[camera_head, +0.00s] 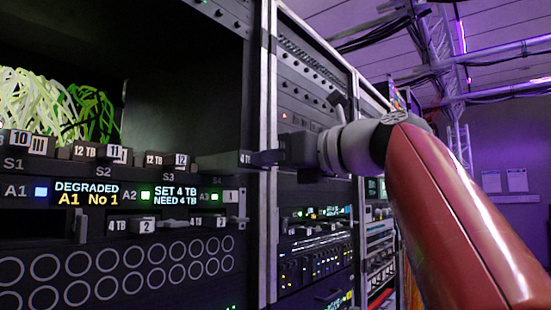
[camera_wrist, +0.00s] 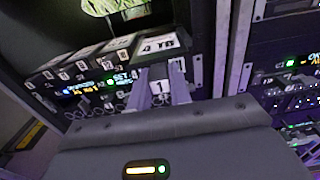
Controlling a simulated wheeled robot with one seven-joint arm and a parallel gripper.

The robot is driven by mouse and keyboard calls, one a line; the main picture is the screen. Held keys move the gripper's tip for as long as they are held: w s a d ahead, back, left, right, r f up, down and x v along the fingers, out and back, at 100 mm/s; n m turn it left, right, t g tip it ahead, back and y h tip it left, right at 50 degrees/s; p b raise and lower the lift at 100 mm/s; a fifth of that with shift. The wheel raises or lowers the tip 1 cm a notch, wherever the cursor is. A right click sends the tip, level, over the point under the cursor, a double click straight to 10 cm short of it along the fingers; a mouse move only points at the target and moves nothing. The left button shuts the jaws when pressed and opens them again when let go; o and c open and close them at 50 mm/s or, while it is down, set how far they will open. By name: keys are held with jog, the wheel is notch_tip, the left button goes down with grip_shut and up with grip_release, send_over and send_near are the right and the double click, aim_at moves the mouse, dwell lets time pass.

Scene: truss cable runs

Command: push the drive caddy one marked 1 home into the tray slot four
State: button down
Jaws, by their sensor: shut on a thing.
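The drive caddy marked 1 (camera_wrist: 160,43) shows its 4 TB top label and a white 1 tag on its front in the wrist view. In the head view only part of its label side (camera_head: 246,158) shows, by the S4 slot (camera_head: 203,183) at the right end of the row. My gripper (camera_head: 268,158) is shut on the caddy's front; its fingers (camera_wrist: 163,92) reach it in the wrist view. The caddy lies in line with the slot and seems to stick out past its neighbours. Its rear is hidden in the rack.
Caddies 10 (camera_head: 20,138), 11 (camera_head: 115,152) and 12 (camera_head: 181,160) sit to the left. Below are a DEGRADED display (camera_head: 87,193), another 1 tag (camera_head: 230,196) and caddies 2 (camera_head: 148,225) and 3 (camera_head: 222,220). A rack post (camera_head: 268,230) stands close right of the slot.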

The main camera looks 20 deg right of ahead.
aim_at(229, 172)
jog(key=shift+w+a, duration=0.2)
dwell(0.6)
jog(key=shift+x, duration=1.2)
jog(key=shift+w, duration=0.1)
jog(key=shift+x, duration=3)
jog(key=shift+w+a, duration=0.15)
jog(key=shift+a, duration=0.05)
jog(key=shift+w+a, duration=0.3)
jog(key=shift+w, duration=0.1)
jog(key=c, duration=1.2)
grip_release()
jog(key=shift+d+f, duration=0.1)
